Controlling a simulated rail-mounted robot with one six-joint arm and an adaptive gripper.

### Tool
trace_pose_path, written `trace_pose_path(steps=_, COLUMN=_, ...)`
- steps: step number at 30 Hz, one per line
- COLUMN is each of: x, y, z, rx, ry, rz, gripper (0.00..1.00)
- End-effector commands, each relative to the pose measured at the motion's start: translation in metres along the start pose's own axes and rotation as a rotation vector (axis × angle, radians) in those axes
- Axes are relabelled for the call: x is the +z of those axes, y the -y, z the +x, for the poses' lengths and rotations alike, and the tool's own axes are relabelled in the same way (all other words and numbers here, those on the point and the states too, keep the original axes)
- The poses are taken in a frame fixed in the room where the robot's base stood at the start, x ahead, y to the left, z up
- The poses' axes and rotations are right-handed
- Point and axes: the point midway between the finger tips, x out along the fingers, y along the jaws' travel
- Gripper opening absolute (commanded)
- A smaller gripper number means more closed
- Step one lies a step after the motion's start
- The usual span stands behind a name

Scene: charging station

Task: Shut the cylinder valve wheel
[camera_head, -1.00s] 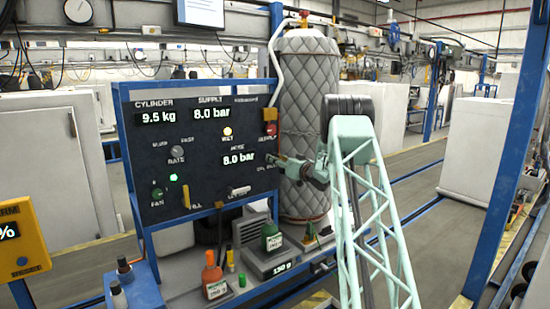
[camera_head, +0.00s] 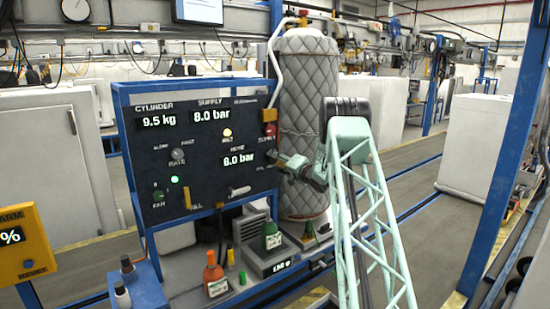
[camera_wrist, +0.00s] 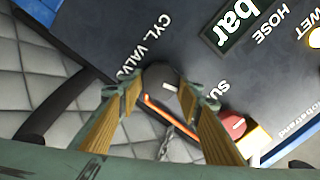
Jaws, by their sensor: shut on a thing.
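The cylinder valve wheel (camera_wrist: 162,75) is a dark round knob on the panel, beside the label "CYL. VALVE" in the wrist view. My gripper (camera_wrist: 170,88) has its two wood-coloured finger pads on either side of the wheel and is shut on it. In the head view my gripper (camera_head: 279,158) is at the right edge of the dark control panel (camera_head: 200,140), and hides most of the wheel. The panel reads cylinder 9.5 kg, supply 8.0 bar and hose 8.0 bar.
A grey quilted cylinder (camera_head: 306,100) stands right behind my gripper. A red knob (camera_wrist: 232,124) sits near one finger in the wrist view. Below the panel are a scale (camera_head: 270,258), a green bottle (camera_head: 271,236) and an orange bottle (camera_head: 213,272).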

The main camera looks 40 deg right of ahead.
Motion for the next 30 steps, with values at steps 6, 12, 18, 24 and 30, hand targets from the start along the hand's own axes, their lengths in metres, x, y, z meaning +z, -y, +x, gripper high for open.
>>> trace_pose_path(steps=6, x=-0.0003, y=-0.0004, z=-0.0001, rx=0.0, ry=0.0, rz=0.156, gripper=0.22)
trace_pose_path(steps=12, x=-0.0002, y=-0.0009, z=-0.0001, rx=0.0, ry=0.0, rz=0.255, gripper=0.22)
trace_pose_path(steps=18, x=0.0, y=-0.0013, z=-0.0001, rx=0.0, ry=0.0, rz=0.304, gripper=0.22)
trace_pose_path(steps=24, x=0.0002, y=-0.0017, z=-0.0001, rx=0.0, ry=0.0, rz=0.315, gripper=0.22)
trace_pose_path(steps=30, x=0.0003, y=-0.0018, z=0.0, rx=0.0, ry=0.0, rz=0.315, gripper=0.22)
